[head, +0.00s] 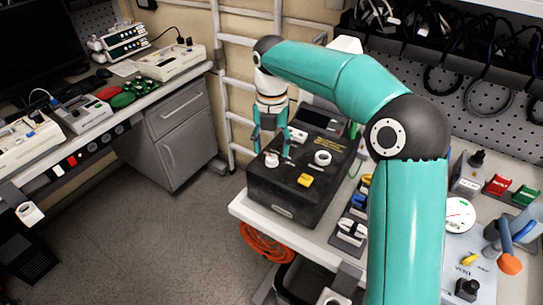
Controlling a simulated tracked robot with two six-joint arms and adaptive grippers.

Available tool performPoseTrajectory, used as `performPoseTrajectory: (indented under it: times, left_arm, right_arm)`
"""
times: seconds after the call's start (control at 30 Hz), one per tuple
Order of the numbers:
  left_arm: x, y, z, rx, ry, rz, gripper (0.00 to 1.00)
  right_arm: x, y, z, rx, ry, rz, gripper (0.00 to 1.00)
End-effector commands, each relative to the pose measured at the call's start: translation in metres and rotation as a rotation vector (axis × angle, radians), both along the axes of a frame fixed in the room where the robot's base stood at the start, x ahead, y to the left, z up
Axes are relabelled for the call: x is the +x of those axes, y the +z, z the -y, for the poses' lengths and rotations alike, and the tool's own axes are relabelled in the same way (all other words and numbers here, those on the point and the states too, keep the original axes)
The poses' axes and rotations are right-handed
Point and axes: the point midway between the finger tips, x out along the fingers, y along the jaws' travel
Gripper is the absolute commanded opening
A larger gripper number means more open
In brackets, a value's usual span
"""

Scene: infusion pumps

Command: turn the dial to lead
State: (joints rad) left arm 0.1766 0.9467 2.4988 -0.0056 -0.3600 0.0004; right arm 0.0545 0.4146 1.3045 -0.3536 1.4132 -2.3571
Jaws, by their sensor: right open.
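A black box-shaped device (312,199) sits on the left end of the white bench. Its top carries a white round knob (323,157), another pale round part (271,160), a yellow piece (305,180) and a dark screen (320,118). Which part is the dial, and any lead marking, is too small to tell. My left gripper is out of view.
My right arm hides much of the bench's middle. Right of it are a white round gauge (459,215), red and green connectors (498,184) and an orange-tipped tool (510,264). Orange cable (264,243) hangs below the bench. Open floor (170,240) lies to the left.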

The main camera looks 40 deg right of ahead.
Motion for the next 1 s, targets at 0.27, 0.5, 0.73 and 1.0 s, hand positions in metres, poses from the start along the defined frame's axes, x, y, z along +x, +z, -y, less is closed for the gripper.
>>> performPoseTrajectory:
  times: [0.27, 0.5, 0.73, 1.0]
  left_arm:
    - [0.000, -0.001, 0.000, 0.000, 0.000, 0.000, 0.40]
    - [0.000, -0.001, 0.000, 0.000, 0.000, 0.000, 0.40]
    - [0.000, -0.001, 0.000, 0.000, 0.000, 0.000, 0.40]
    - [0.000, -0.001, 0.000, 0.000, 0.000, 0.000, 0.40]
  right_arm:
    - [0.000, -0.028, 0.000, -0.001, 0.000, -0.001, 0.58]
    - [0.000, -0.030, 0.000, 0.000, 0.000, 0.001, 0.58]
    - [0.000, -0.030, 0.000, -0.001, 0.001, 0.001, 0.33]
    - [0.000, -0.030, -0.001, 0.001, 0.000, 0.001, 0.00]
